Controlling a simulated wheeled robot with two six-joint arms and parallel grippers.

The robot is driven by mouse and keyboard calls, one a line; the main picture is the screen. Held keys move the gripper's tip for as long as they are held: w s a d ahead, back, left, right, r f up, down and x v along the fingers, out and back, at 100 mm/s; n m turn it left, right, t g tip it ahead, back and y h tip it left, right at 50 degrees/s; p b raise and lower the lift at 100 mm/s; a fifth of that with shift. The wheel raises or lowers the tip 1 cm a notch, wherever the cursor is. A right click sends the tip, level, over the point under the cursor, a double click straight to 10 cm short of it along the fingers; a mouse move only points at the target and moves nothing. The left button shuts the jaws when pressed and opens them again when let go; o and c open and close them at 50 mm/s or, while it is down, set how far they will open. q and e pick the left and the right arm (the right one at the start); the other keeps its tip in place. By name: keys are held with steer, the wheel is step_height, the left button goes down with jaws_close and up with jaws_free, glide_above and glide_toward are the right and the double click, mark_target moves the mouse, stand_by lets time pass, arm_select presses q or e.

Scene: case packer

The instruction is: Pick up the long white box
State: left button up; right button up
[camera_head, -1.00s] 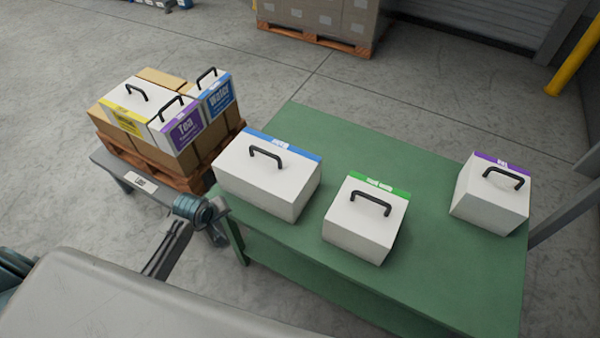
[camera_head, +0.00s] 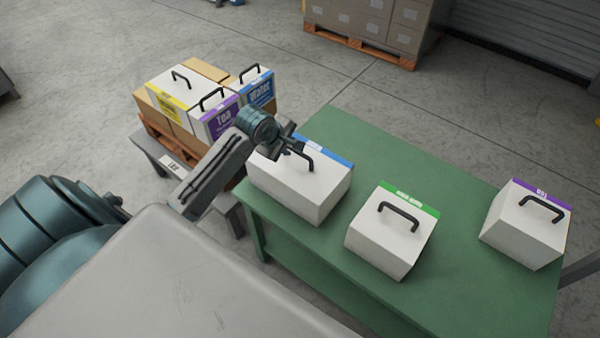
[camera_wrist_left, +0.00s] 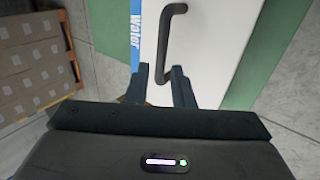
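The long white box (camera_head: 300,185) with a blue stripe and a black handle (camera_head: 301,157) stands on the left end of the green table. In the left wrist view the white box (camera_wrist_left: 215,45) shows its blue "Water" stripe, and its handle (camera_wrist_left: 168,40) runs up from between the fingers. My left gripper (camera_head: 290,149) is over the box top beside the handle. In the left wrist view my left gripper (camera_wrist_left: 162,82) is open, with its fingers apart on either side of the handle's near end. Whether they touch it I cannot tell. My right gripper is not in view.
On the green table (camera_head: 450,170) stand a green-striped white box (camera_head: 385,240) and a purple-striped white box (camera_head: 525,228). A loaded pallet (camera_head: 160,128) with cartons and white boxes sits on a grey stand at left.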

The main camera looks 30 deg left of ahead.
mark_target(297, 152)
arm_select(q)
steer(key=x, duration=0.4)
steer(key=p+x, duration=0.1)
steer(key=x, duration=0.1)
steer(key=shift+d+f, duration=0.25)
steer(key=shift+d, duration=0.15)
steer(key=shift+c, duration=0.2)
jaws_close()
steer(key=shift+s, duration=0.1)
stand_by(0.7)
steer(key=shift+r, duration=0.15)
